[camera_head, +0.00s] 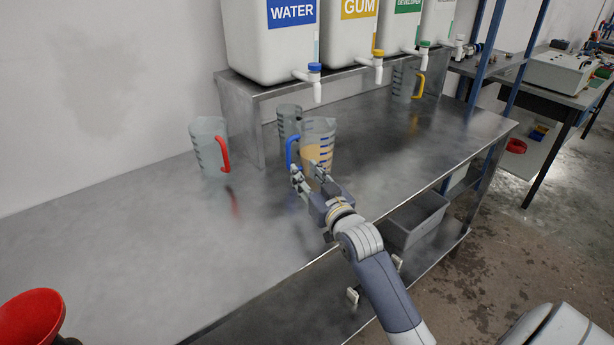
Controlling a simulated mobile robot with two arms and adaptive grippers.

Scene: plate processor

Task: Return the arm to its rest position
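My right arm reaches in from the lower right over the steel table. Its gripper (309,172) has its two fingers spread apart, just in front of a clear measuring jug (319,142) with orange-amber liquid. The jug stands upright, with its blue handle (290,153) on its left side. The fingertips are close below the handle and the jug's base; I cannot tell if they touch. Nothing is seen held between the fingers. My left gripper is not in view.
A red-handled jug (207,147) stands left, another jug (288,119) behind the amber one, a yellow-handled jug (402,82) at the back. Several white canisters (268,45) with taps stand on a steel shelf (240,96). A red object (30,317) is lower left.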

